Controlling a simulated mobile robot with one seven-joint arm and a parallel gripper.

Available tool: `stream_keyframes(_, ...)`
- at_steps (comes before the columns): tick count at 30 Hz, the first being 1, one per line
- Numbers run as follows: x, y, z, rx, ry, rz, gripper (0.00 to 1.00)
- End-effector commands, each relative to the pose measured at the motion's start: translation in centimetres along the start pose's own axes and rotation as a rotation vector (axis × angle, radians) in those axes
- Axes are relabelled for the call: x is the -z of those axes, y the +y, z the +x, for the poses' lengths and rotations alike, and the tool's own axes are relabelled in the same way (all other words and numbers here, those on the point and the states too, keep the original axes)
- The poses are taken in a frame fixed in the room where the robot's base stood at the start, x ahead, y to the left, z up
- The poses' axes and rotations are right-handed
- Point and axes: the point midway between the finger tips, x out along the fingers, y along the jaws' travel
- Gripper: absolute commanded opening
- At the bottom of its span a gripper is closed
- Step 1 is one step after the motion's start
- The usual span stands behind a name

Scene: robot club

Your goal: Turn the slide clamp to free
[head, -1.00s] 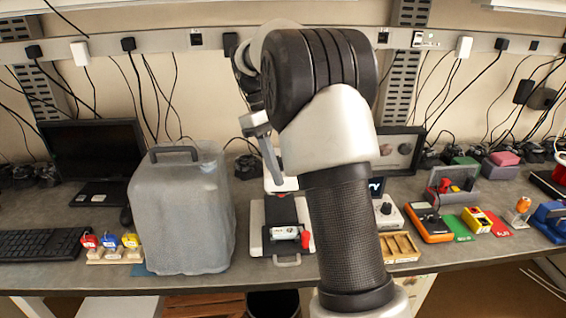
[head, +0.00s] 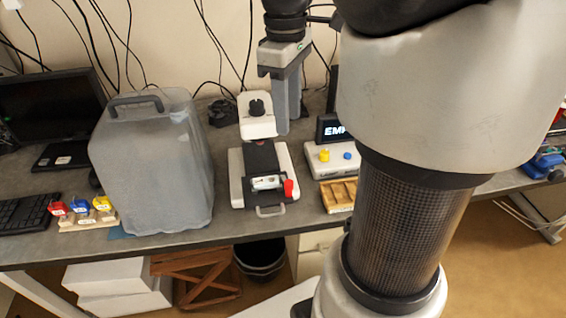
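A white device with a black stage (head: 262,160) and a black knob on its head stands on the bench in the head view. A pale clamp piece (head: 267,182) lies across the front of the stage, with a red knob (head: 289,189) at its right end. I take this piece to be the slide clamp; its marking is too small to read. My gripper (head: 283,128) hangs above and behind the red knob, apart from it, with its fingers pointing down. The fingers overlap in this view, so their opening is hidden. I see nothing held.
A translucent grey cover (head: 152,170) with a handle stands left of the device. A white box with yellow and blue knobs (head: 330,160) and a wooden tray (head: 338,195) stand close on the right. Coloured tags (head: 80,208) sit at the left. My arm covers much of the right side.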

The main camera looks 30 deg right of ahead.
Motion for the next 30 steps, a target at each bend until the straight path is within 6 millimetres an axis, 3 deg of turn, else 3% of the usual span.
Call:
stream_keyframes(8, -0.9, -0.9, 1.9, -0.007, 0.041, -0.018, 0.37)
stream_keyframes(24, -0.5, -0.8, 13.2, -0.004, 0.037, -0.015, 0.37)
stream_keyframes(30, -0.3, -0.8, 16.3, -0.006, 0.038, -0.016, 0.37)
